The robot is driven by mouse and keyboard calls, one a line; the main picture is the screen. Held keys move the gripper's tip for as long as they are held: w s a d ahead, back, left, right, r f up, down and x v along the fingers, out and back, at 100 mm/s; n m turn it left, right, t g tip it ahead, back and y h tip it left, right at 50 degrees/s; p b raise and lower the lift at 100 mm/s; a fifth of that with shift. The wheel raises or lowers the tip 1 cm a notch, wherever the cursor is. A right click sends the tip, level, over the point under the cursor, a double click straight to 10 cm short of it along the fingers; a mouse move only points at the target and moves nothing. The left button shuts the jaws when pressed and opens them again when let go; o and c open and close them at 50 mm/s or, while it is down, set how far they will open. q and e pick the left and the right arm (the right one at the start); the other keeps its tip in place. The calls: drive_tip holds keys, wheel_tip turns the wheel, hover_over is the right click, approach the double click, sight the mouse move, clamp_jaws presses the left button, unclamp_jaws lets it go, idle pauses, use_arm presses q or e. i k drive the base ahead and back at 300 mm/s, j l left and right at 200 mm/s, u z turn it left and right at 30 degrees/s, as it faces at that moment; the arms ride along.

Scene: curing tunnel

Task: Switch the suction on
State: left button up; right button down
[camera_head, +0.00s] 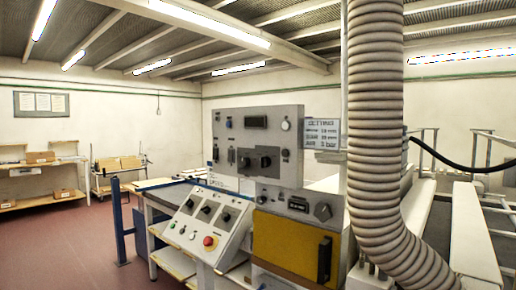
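A grey upright control panel (258,143) stands in the middle, with a dark display, small knobs and a large black rotary switch (265,161). A sloped light console (208,222) in front of it carries several black knobs, small buttons and a red stop button (210,241). Right of it, a grey plate above a yellow door (290,245) has a dark rotary knob (323,211). The labels are too small to read, so I cannot tell which control is the suction switch or how it is set. Neither of my grippers is in view.
A thick ribbed hose (375,130) runs down right of the panel and bends right at the bottom. A blue post (119,220) stands left of the console. Shelves (42,183) and a trolley (118,177) stand far left. Red floor (65,245) is clear at left.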

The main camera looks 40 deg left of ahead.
sight(231, 154)
drive_tip(key=u, duration=1.35)
drive_tip(key=i+j+z, duration=0.15)
drive_tip(key=z, duration=0.35)
drive_tip(key=i+j+z, duration=0.1)
drive_tip(key=j+z, duration=0.15)
drive_tip(key=z, duration=0.25)
drive_tip(key=i+j+z, duration=0.2)
drive_tip(key=j, duration=0.25)
drive_tip(key=j+z, duration=0.2)
drive_tip(key=j, duration=1.3)
drive_tip(key=i+j+z, duration=0.1)
drive_tip(key=j, duration=0.9)
